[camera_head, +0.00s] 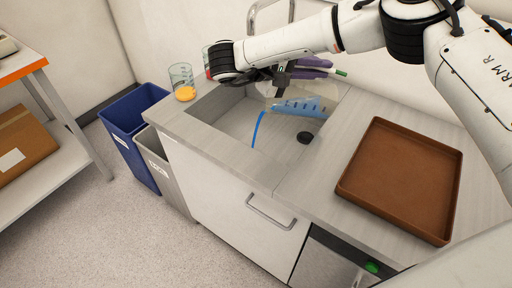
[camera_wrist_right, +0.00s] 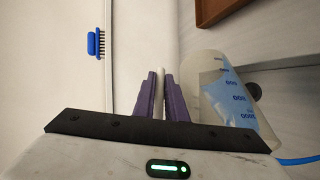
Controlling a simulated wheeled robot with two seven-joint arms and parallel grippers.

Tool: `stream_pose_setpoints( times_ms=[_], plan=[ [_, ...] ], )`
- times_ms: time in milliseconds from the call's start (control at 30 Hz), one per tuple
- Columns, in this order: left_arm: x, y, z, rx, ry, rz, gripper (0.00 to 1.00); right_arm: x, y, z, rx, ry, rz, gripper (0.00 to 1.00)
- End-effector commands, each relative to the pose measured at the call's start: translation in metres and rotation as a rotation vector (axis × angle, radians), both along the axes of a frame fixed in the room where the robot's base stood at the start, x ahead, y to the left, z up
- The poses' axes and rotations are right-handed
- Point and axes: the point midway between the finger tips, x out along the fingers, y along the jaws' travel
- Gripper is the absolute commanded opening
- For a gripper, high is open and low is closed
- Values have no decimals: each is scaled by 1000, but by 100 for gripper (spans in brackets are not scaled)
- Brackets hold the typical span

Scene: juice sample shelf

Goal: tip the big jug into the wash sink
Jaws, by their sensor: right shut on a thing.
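The big jug (camera_head: 318,91) is clear, with blue liquid and markings on its side. It is tilted over the wash sink (camera_head: 231,112), and a thin blue stream runs down from its left end into the basin. My right gripper (camera_head: 300,70) is above the jug, its purple fingers shut on a pale bar that appears to be the jug's handle. In the right wrist view the fingers (camera_wrist_right: 161,95) close on this bar, with the jug (camera_wrist_right: 216,90) to their right. The far part of the sink is hidden by the jug and arm. My left gripper is not in view.
A glass of orange juice (camera_head: 184,86) stands at the counter's left corner. A brown tray (camera_head: 394,216) lies on the right counter. A blue bin (camera_head: 124,130) and a grey bin (camera_head: 158,165) stand left of the cabinet.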

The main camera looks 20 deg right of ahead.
Motion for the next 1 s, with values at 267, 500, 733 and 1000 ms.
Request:
stream_pose_setpoints(
  times_ms=[267,500,733,1000],
  plan=[
    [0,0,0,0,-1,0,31,-1,1,0,-15,2,-4,0],
    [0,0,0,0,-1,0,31,-1,2,-1,-26,5,-6,0],
    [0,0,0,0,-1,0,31,-2,2,-3,-36,9,-10,0],
    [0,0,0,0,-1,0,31,-3,3,-4,-48,14,-13,0]
  ],
)
